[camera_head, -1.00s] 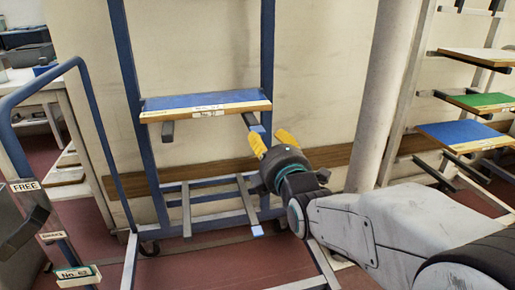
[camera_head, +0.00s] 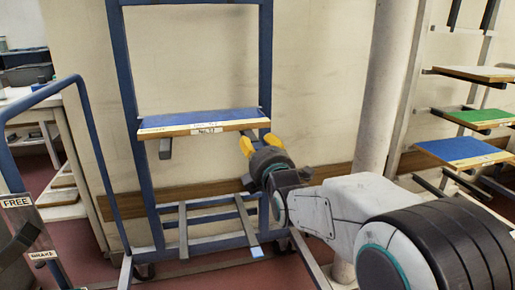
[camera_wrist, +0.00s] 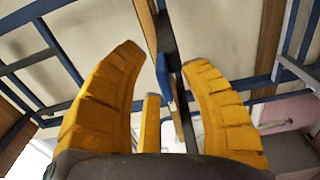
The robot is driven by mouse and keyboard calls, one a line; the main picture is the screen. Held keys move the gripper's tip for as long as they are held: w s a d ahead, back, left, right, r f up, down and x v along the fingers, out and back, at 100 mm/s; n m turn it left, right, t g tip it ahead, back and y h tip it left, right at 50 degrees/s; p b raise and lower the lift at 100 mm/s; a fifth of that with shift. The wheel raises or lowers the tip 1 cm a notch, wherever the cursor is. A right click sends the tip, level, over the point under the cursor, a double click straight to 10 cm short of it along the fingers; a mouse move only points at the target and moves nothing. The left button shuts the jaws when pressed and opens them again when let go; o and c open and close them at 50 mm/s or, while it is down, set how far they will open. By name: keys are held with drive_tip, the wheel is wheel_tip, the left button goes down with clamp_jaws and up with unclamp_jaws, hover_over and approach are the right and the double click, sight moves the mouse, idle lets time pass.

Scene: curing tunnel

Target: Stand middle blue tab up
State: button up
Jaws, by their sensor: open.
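The middle blue tab (camera_wrist: 163,76) is at the end of a dark support arm (camera_wrist: 168,40) of the rack. In the wrist view it shows between my yellow fingers, with a gap on either side. My gripper (camera_wrist: 164,58) is open and empty; in the head view, my gripper (camera_head: 260,142) is just below the right end of the blue-topped board (camera_head: 195,118) and hides the tab. Whether the tab lies fully flat is hard to tell. Another pale blue tab (camera_head: 257,252) is at the end of a lower support arm.
The blue rack frame (camera_head: 267,50) stands around the board. A pale pillar (camera_head: 388,85) is to its right, with another rack of boards, including a green one (camera_head: 483,117). A blue handrail (camera_head: 85,110) with labels is at left.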

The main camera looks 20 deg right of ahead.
drive_tip(key=shift+w, duration=0.1)
clamp_jaws()
idle(0.4)
